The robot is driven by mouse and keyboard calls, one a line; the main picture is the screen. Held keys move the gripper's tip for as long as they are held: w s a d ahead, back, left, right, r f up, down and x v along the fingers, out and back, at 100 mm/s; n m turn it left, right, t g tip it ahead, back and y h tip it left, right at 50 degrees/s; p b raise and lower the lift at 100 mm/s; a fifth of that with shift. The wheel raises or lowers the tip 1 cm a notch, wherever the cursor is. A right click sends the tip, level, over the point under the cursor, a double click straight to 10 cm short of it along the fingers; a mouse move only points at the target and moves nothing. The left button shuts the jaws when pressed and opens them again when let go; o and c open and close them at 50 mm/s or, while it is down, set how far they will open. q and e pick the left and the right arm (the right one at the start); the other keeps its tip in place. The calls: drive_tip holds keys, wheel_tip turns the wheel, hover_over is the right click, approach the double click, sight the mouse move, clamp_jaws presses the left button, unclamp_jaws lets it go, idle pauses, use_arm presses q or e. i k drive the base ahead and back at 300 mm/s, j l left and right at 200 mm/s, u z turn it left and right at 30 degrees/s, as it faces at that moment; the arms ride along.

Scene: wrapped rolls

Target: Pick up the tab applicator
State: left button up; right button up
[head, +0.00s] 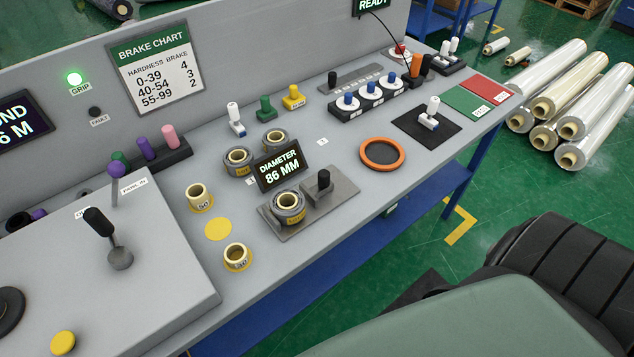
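No tool in the head view carries a readable tab applicator label, so I cannot tell for sure which one it is. A white-handled hand tool with a blue-marked base (431,113) stands upright on a black mat (412,127) at the right of the bench. A similar white-handled tool (235,119) stands at the back, beside a green-handled tool (266,108) and a yellow tool (293,98). Neither of my grippers is in view, and nothing is seen touching these tools.
The grey bench (340,205) also holds an orange ring (382,167), a diameter display (279,166), several cores, a row of blue-knobbed dials (368,101) and a lever console (160,290). Green and red pads (490,88) lie at the right end. A dark chair (560,275) stands in front.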

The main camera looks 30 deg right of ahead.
sight(427, 120)
drive_tip(key=z, duration=1.8)
drive_tip(key=i+l+u, duration=0.25)
drive_tip(key=u, duration=0.15)
drive_tip(key=i+l+u, duration=0.2)
drive_tip(key=u, duration=0.2)
drive_tip(key=i+l+u, duration=0.1)
drive_tip(key=l+u, duration=0.3)
